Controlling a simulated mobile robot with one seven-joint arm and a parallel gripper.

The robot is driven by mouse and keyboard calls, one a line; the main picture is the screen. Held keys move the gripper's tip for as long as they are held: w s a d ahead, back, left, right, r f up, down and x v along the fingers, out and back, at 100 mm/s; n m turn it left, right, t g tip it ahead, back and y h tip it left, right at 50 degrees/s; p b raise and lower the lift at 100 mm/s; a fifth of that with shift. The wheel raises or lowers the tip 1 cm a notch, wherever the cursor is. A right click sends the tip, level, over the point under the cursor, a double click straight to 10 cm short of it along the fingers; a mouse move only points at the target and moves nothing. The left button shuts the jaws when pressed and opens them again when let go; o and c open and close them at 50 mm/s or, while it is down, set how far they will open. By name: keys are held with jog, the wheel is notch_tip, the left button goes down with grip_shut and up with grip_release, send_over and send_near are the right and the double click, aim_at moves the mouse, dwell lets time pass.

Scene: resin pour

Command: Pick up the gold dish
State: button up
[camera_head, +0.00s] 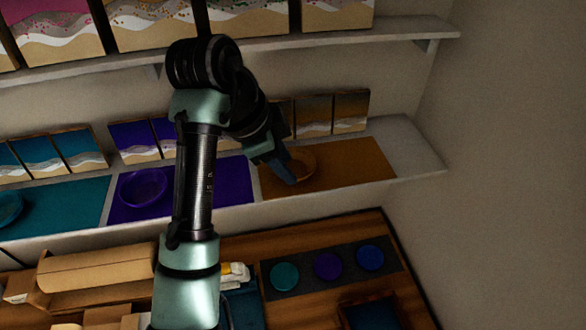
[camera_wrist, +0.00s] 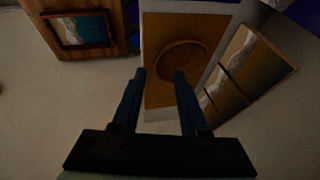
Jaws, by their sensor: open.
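The gold dish (camera_head: 306,163) is a shallow round dish on the orange-brown mat (camera_head: 355,164), on the lower wall shelf. In the wrist view the dish (camera_wrist: 181,55) lies ahead of the fingertips and right of the middle between them. My gripper (camera_head: 289,178) overlaps the left part of the dish in the head view and hides some of it. In the wrist view my gripper (camera_wrist: 159,74) is open with nothing between its fingers. The right fingertip overlaps the dish's near edge. I cannot tell whether it touches.
A purple dish (camera_head: 143,187) sits on a purple mat to the left, with a teal dish (camera_head: 8,208) farther left. Small panels (camera_head: 350,111) stand behind the mats. An upper shelf (camera_head: 400,30) hangs above. Below, a wooden table (camera_head: 317,303) holds several coloured discs and boxes.

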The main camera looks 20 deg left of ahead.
aim_at(293, 189)
jog(key=p+x, duration=0.1)
jog(key=x, duration=0.3)
jog(key=shift+d+f, duration=0.15)
jog(key=shift+s, duration=0.1)
grip_shut()
dwell(1.1)
